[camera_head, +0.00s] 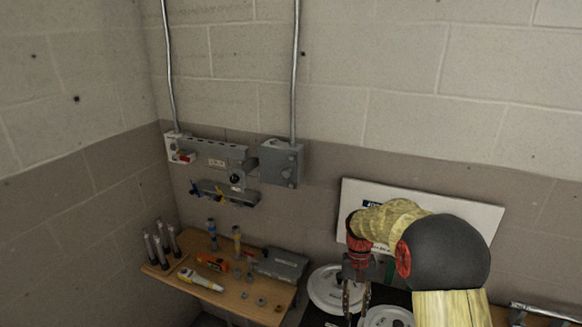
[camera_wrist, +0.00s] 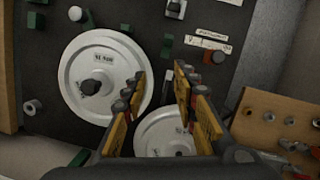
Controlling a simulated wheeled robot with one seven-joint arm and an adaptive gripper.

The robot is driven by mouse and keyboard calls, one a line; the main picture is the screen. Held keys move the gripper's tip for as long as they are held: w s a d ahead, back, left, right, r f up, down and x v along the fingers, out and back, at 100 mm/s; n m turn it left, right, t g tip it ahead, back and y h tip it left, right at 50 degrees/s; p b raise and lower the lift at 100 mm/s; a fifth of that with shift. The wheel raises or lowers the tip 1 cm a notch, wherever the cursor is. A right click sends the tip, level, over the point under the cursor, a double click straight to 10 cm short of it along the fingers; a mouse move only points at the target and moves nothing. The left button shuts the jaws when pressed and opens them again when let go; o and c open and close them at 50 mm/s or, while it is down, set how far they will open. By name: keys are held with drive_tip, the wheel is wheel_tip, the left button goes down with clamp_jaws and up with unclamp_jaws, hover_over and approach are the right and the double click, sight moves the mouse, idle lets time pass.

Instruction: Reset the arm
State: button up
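My arm (camera_head: 445,250) reaches in from the lower right of the head view, with a dark round joint and a tan sleeve. My gripper (camera_head: 355,298) points down near the two white discs. In the wrist view, my gripper (camera_wrist: 160,82) has its two orange-padded fingers apart, with nothing between them. A large white disc (camera_wrist: 82,58) with a dark centre knob lies left of the fingers. A second white disc (camera_wrist: 165,130) shows beyond the gap and is partly hidden by the fingers. I cannot tell the gripper's exact height above them.
A wooden table (camera_head: 240,312) at left holds several tools, cylinders and a grey box (camera_head: 280,263). A grey switch box (camera_head: 281,163) and other fittings are on the wall. A white board (camera_head: 480,215) stands behind my arm. The dark panel (camera_wrist: 215,105) carries small blocks.

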drive_tip(key=s+r+t+b, duration=0.2)
drive_tip(key=s+r, duration=0.3)
drive_tip(key=s, duration=0.5)
drive_tip(key=s+r+n+t+b, duration=0.1)
drive_tip(key=s+r, duration=0.4)
drive_tip(key=s, duration=0.5)
drive_tip(key=s+r+t+b, duration=0.3)
drive_tip(key=s+r+t, duration=0.2)
drive_tip(key=s, duration=0.5)
drive_tip(key=shift+a+r+n+t, duration=0.15)
drive_tip(key=shift+r+n+t, duration=0.15)
drive_tip(key=shift+r, duration=0.15)
